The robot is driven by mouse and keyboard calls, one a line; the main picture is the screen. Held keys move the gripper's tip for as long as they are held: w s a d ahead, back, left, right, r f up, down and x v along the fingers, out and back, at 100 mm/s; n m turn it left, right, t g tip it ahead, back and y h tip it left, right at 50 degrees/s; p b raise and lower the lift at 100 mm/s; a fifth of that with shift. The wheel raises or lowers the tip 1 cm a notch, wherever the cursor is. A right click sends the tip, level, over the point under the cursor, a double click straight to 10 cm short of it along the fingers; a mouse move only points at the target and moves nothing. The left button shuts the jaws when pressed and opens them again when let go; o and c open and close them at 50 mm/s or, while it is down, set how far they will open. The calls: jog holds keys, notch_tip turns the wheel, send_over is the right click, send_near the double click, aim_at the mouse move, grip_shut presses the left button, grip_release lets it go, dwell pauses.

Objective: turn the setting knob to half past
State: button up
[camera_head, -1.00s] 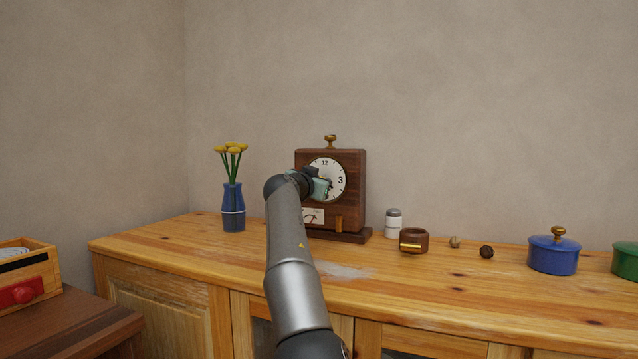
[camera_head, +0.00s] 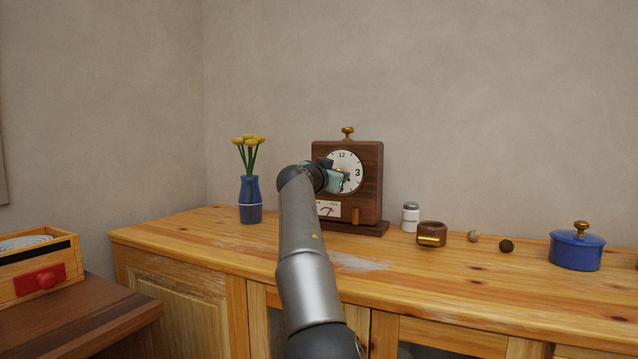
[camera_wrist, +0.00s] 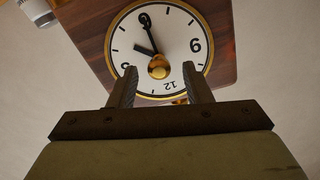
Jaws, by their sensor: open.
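The clock (camera_head: 371,184) is a dark wooden case with a white dial (camera_head: 353,161) on the wooden counter. My gripper (camera_head: 341,180) is in front of the dial and hides its lower left part. In the wrist view the dial (camera_wrist: 182,22) appears upside down, with the 12 near the bottom. The round brass setting knob (camera_wrist: 158,66) stands at its middle. My gripper (camera_wrist: 163,74) is open, with one finger on each side of the knob and visible gaps to it. The long black hand (camera_wrist: 149,35) points at the 6; a shorter hand (camera_wrist: 141,50) points up-left in that view.
A blue vase of yellow flowers (camera_head: 250,203) stands left of the clock. A shaker (camera_head: 410,217), a wooden cup (camera_head: 432,234), two small balls and a blue pot (camera_head: 576,250) stand to the right. The counter front (camera_head: 420,285) is clear.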

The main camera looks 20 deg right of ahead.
jog(key=b+v, duration=0.3)
jog(key=v, duration=1.3)
jog(key=shift+d, duration=0.1)
jog(key=s+d+f+n+g+y+p, duration=0.5)
jog(key=s+p, duration=0.3)
jog(key=p, duration=1)
jog(key=s+a+n+g+y+p, duration=0.2)
jog(key=s+a+p, duration=0.3)
jog(key=s+p, duration=0.3)
jog(key=s+a+n+g+y+p, duration=0.2)
jog(key=s+a+p, duration=0.3)
jog(key=s, duration=0.9)
jog(key=s+a+n+g+y+p, duration=0.3)
jog(key=s+a+y+p, duration=0.1)
jog(key=s+p, duration=0.7)
jog(key=shift+a+f+n, duration=0.3)
jog(key=shift+a+f, duration=0.2)
jog(key=shift+a, duration=0.4)
